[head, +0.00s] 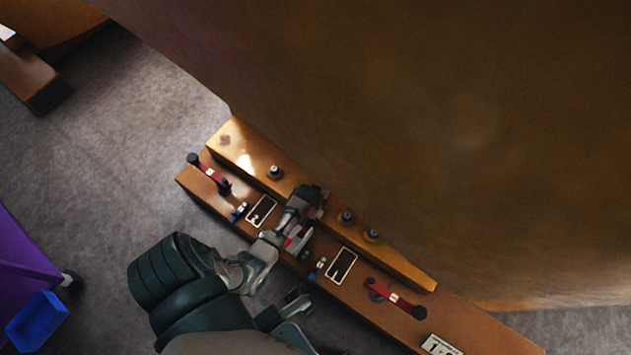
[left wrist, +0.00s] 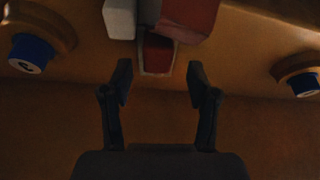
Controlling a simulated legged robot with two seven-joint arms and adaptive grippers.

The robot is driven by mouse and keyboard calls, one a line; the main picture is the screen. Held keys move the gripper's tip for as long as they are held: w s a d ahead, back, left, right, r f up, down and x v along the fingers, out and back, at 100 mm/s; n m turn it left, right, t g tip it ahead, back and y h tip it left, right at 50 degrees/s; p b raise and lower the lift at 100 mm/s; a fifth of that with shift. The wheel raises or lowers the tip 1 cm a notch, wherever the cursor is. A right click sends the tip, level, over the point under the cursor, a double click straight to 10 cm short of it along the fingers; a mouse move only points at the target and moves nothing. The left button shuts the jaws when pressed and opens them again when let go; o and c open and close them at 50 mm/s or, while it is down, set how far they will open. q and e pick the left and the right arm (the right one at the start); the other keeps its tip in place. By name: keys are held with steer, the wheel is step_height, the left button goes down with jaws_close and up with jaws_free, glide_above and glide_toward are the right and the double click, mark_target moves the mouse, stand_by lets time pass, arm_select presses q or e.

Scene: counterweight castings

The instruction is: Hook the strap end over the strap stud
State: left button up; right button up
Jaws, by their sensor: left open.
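My left gripper (head: 312,192) is over the middle of the brown casting's stepped edge (head: 395,262). In the left wrist view its two fingers (left wrist: 158,80) are apart and empty. A red block-like end (left wrist: 158,53), possibly the strap end, lies just beyond the fingertips, between their lines. A larger red piece (left wrist: 190,14) and a pale grey piece (left wrist: 120,18) are above it. Blue-capped studs stand at left (left wrist: 30,52) and right (left wrist: 303,82). The head view shows upright studs (head: 275,172) and (head: 347,217) beside the gripper. Which is the strap stud I cannot tell.
Red handles with black ends lie at left (head: 210,174) and right (head: 396,298). Two dark panels with pale frames (head: 262,210) and (head: 342,265) are on the lower ledge. A large brown mass (head: 440,120) rises behind.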

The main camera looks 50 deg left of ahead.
arm_select(q)
steer(key=v, duration=1.1)
steer(key=shift+s+r, duration=0.2)
steer(key=shift+r, duration=0.05)
steer(key=shift+w+d, duration=0.1)
